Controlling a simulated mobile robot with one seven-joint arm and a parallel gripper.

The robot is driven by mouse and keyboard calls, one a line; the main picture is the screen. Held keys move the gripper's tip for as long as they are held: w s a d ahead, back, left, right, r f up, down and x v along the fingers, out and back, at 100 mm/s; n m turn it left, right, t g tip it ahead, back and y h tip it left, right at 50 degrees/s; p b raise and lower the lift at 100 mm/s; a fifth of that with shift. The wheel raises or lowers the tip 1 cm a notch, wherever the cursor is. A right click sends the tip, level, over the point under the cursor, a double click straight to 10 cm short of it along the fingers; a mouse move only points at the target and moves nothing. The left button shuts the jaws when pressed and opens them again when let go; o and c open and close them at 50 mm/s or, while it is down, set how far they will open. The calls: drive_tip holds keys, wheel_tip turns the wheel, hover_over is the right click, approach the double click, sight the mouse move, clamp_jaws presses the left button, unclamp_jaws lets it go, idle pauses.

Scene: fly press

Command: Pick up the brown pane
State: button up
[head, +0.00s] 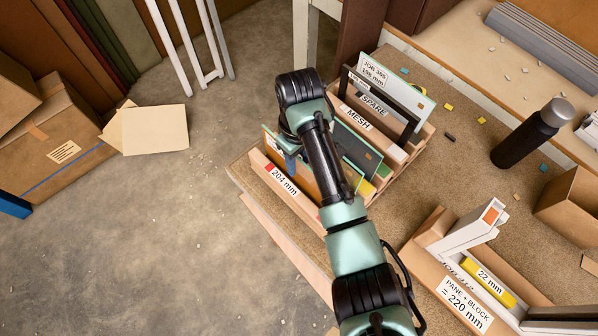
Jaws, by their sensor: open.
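A brown pane (303,178) stands on edge in the front part of a wooden rack (292,206), behind the strip marked 204 mm. My arm crosses in front and hides part of the pane and the slots. My gripper (290,162) points down over the left end of the rack, at the brown pane's upper edge. Only a little of its fingers shows; it is open, and I cannot tell whether they touch the pane. Dark green panes (358,150) stand behind the brown one, to the right of my arm.
Behind are rack sections marked MESH (357,118) and SPARE, with a JOB 305 card (374,70). A dark bottle (525,135) stands at the right. A wooden fixture with a 22 mm yellow block (488,282) lies at front right. Cardboard boxes (60,140) stand on the floor at left.

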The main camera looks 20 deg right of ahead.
drive_tip(key=shift+f, duration=0.6)
drive_tip(key=c, duration=0.7)
clamp_jaws()
drive_tip(key=shift+r, duration=0.15)
